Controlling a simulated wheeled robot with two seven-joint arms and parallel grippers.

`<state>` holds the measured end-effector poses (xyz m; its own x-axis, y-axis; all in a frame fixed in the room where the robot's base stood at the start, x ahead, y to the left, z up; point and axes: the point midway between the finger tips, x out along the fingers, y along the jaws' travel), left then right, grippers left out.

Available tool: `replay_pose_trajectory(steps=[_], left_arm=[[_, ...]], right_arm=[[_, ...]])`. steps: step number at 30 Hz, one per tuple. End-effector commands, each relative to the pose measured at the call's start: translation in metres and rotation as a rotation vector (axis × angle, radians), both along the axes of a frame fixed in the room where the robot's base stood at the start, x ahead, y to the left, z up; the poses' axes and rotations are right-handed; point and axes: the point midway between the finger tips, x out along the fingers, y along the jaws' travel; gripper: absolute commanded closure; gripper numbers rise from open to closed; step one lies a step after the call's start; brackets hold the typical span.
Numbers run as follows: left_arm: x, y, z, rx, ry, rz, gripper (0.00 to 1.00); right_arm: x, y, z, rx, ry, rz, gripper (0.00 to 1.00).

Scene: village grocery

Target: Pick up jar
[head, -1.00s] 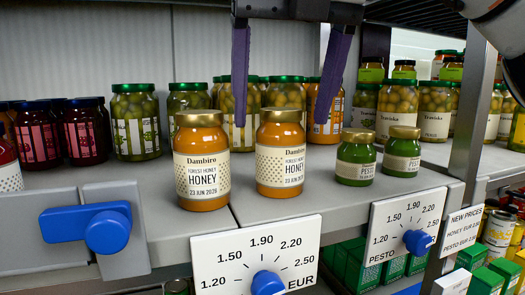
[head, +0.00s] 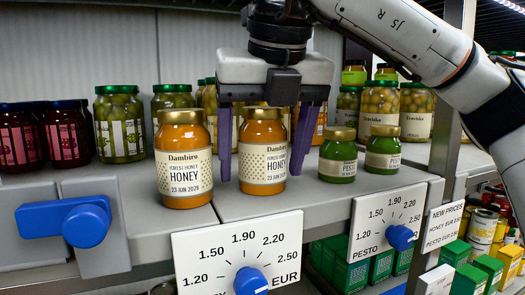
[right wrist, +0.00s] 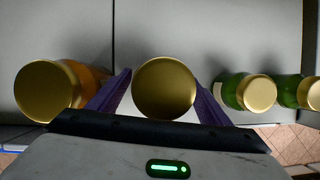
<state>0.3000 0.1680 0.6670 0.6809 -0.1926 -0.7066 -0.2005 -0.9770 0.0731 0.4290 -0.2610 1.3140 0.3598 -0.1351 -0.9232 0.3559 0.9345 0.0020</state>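Two honey jars with gold lids stand upright on the grey shelf. My right gripper (head: 264,150) points down around the right honey jar (head: 263,152), one purple finger on each side of it. My left gripper is not in view.
Two green pesto jars (head: 338,156) stand close to the right of the gripper. Jars of olives (head: 119,125) and dark red jars (head: 68,133) stand behind. Price dials (head: 238,255) and a blue-handled fitting (head: 84,222) line the shelf's front edge.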

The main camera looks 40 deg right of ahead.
Motion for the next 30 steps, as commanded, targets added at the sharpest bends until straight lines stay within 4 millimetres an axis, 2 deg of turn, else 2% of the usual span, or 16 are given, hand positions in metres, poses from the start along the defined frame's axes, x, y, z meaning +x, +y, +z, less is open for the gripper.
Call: replay_pose_trajectory(steps=[1,2,11,22,26,30], left_arm=[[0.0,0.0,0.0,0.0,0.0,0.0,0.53],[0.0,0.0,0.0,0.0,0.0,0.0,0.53],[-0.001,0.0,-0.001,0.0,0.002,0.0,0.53],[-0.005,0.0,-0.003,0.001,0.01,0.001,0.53],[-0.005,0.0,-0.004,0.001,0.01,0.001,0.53],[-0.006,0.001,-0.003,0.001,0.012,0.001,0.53]], right_arm=[[0.0,0.0,0.0,0.0,0.0,0.0,0.37],[0.0,0.0,0.0,0.0,0.0,0.0,0.42],[0.0,0.0,0.001,0.001,-0.003,0.001,0.93],[0.0,0.001,0.007,0.002,-0.004,0.001,0.93],[0.0,0.001,0.018,0.002,-0.003,0.002,0.93],[0.0,0.001,0.036,0.001,-0.002,0.002,0.93]])
